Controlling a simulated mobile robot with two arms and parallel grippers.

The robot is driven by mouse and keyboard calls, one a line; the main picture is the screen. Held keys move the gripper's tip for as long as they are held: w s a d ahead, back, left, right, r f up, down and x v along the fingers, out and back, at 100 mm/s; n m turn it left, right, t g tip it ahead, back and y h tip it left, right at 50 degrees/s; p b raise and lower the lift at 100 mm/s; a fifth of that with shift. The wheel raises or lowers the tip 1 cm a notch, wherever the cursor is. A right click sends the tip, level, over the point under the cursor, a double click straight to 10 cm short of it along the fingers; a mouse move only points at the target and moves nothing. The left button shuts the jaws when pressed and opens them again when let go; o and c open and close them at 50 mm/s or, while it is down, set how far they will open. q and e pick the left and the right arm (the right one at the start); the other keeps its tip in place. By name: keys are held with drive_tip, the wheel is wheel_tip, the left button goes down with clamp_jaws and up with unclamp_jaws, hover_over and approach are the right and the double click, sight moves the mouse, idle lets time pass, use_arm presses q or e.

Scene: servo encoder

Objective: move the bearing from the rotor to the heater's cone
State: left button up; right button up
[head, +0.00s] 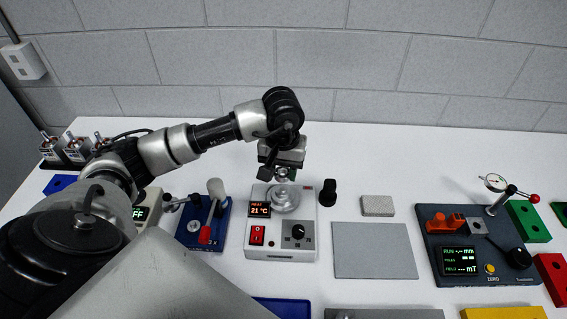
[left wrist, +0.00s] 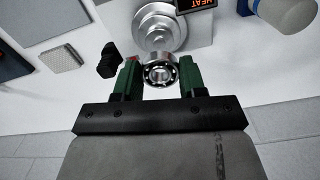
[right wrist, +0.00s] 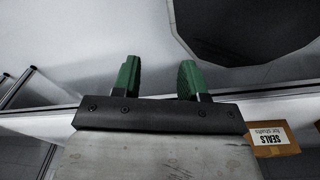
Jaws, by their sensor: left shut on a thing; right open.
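The bearing (left wrist: 160,74) is a small steel ring with balls, held between the green fingertips of my left gripper (left wrist: 160,84). In the left wrist view it is in front of the heater's stepped silver cone (left wrist: 160,28); I cannot tell whether they touch. In the head view my left gripper (head: 284,167) is above the cone (head: 285,199) on the white heater (head: 281,244), whose display reads 21 °C. The bearing is mostly hidden there. My right gripper (right wrist: 156,82) is open and empty in the right wrist view. I cannot make out the rotor for sure.
A blue fixture (head: 203,230) with levers stands left of the heater. A black knob-like piece (head: 328,192), a grey mat (head: 374,250) and a dark gauge fixture (head: 478,245) are to the right. A box labelled SEALS (right wrist: 272,140) shows in the right wrist view.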

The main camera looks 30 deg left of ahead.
sight(283, 186)
use_arm(q)
drive_tip(key=shift+f, duration=0.85)
drive_tip(key=shift+r, duration=0.15)
drive_tip(key=shift+d+f+b, duration=0.1)
drive_tip(key=shift+f+b, duration=0.2)
drive_tip(key=shift+b, duration=0.4)
use_arm(e)
drive_tip(key=shift+a+f, duration=0.25)
drive_tip(key=shift+f, duration=0.2)
drive_tip(key=shift+a+f, duration=0.2)
drive_tip(key=shift+f, duration=0.25)
use_arm(q)
drive_tip(key=shift+f+b, duration=0.55)
drive_tip(key=shift+b, duration=0.25)
drive_tip(key=shift+f, duration=0.1)
use_arm(e)
drive_tip(key=shift+a+f, duration=0.15)
drive_tip(key=shift+f, duration=0.75)
use_arm(q)
drive_tip(key=shift+f, duration=0.1)
use_arm(e)
drive_tip(key=shift+f, duration=0.1)
